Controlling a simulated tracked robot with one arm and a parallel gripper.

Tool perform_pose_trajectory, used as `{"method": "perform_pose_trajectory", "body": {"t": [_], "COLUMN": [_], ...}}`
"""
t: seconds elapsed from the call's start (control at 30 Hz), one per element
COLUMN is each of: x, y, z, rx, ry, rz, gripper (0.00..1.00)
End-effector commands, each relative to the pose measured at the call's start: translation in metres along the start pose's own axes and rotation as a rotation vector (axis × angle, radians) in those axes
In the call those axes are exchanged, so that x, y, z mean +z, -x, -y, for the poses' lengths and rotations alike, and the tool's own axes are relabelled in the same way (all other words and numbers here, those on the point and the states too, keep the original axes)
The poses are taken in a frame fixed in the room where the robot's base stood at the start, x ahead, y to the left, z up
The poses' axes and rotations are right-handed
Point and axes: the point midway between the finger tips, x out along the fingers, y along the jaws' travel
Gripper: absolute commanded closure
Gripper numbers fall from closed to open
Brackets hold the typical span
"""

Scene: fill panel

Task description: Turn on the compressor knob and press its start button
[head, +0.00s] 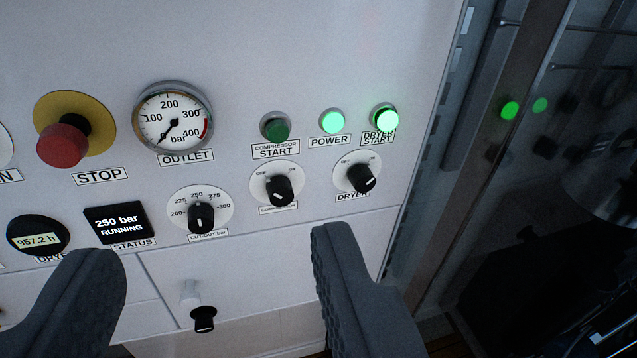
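The compressor knob (281,190) is a black knob on a white round dial, above a partly readable compressor label. I cannot clearly tell its setting. The compressor start button (276,129) is dark green and unlit, directly above that knob with its label between. My gripper (215,245) is open and empty, with its two dark grey fingers wide apart in the lower part of the head view. The fingers are in front of the panel and below the compressor knob, which lies between them, nearer the right finger. Nothing hides the knob or the start button.
The lit power lamp (332,122), lit dryer start button (386,118) and dryer knob (359,179) lie to the right. The cut-out knob (201,217), outlet gauge (173,119), status display (115,223) and protruding red stop button (62,146) lie left. A small black-ended fitting (204,318) sticks out below.

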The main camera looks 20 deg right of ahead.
Motion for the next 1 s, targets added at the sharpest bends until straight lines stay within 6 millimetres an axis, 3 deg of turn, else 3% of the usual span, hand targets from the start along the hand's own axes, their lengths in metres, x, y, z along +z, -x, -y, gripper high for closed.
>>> {"method": "perform_pose_trajectory", "body": {"t": [0.03, 0.23, 0.4, 0.53, 0.7, 1.0], "x": [0.018, 0.07, 0.119, 0.146, 0.161, 0.161], "y": [-0.021, -0.079, -0.109, -0.12, -0.123, -0.143], "z": [-0.014, -0.048, -0.056, -0.053, -0.048, -0.045], "rx": [0.022, 0.042, -0.008, -0.061, -0.102, -0.109], "ry": [0.004, 0.028, 0.029, 0.01, -0.008, -0.011], "rz": [0.002, -0.068, -0.119, -0.154, -0.181, -0.182], "gripper": [0.5, 0.5, 0.5, 0.5, 0.5, 0.5]}}
